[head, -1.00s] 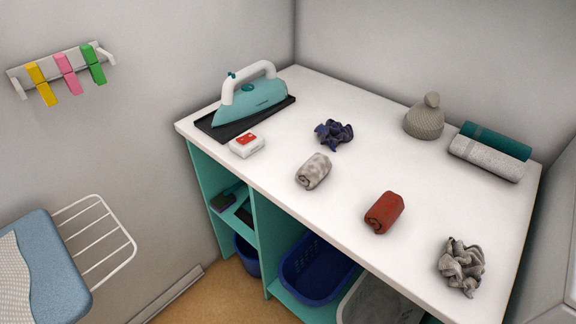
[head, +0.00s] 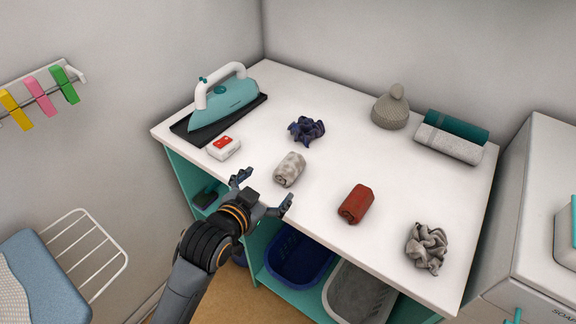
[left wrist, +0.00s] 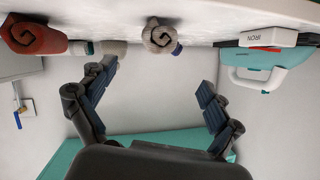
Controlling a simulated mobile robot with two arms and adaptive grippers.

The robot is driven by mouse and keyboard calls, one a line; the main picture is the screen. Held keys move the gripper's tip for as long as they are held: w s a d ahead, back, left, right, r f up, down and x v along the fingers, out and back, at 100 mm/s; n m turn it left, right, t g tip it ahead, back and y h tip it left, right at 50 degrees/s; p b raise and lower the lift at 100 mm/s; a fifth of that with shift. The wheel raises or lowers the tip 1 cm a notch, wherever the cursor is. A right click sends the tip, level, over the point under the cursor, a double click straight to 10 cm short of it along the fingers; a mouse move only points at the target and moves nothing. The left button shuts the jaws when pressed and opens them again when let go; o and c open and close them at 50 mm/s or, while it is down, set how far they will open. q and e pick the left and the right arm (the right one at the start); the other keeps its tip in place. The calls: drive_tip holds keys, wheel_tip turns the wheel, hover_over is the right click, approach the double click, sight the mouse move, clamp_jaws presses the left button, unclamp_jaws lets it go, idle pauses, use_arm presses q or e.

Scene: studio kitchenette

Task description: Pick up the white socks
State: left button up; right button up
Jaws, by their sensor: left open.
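The white socks (head: 289,169) are a rolled, mottled off-white bundle lying on the white worktop. In the left wrist view, which looks upside down, the same roll (left wrist: 160,38) shows its spiral end between and beyond the fingers. My left gripper (head: 264,190) is open and empty at the worktop's front edge, its fingers spread towards the socks and apart from them. Its two fingers (left wrist: 155,88) also show in the left wrist view. My right gripper is not in view.
A red roll (head: 356,204) and a crumpled grey cloth (head: 427,247) lie to the right. A crumpled navy cloth (head: 306,130) lies behind the socks. A small white box (head: 224,147) and a teal iron (head: 224,100) stand left. A knitted hat (head: 391,107) and rolled towels (head: 450,137) are at the back.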

sight(281, 173)
use_arm(q)
drive_tip(key=x, duration=0.7)
drive_tip(key=shift+w+f+p, duration=0.1)
drive_tip(key=shift+w+p, duration=0.15)
drive_tip(key=shift+p, duration=0.05)
drive_tip(key=shift+w+d+f, duration=0.2)
drive_tip(key=shift+w, duration=0.15)
drive_tip(key=shift+p+x, duration=0.55)
drive_tip(key=shift+x, duration=1.7)
drive_tip(key=shift+s+f, duration=0.15)
drive_tip(key=shift+f, duration=0.05)
drive_tip(key=shift+c, duration=0.4)
drive_tip(key=c, duration=1.1)
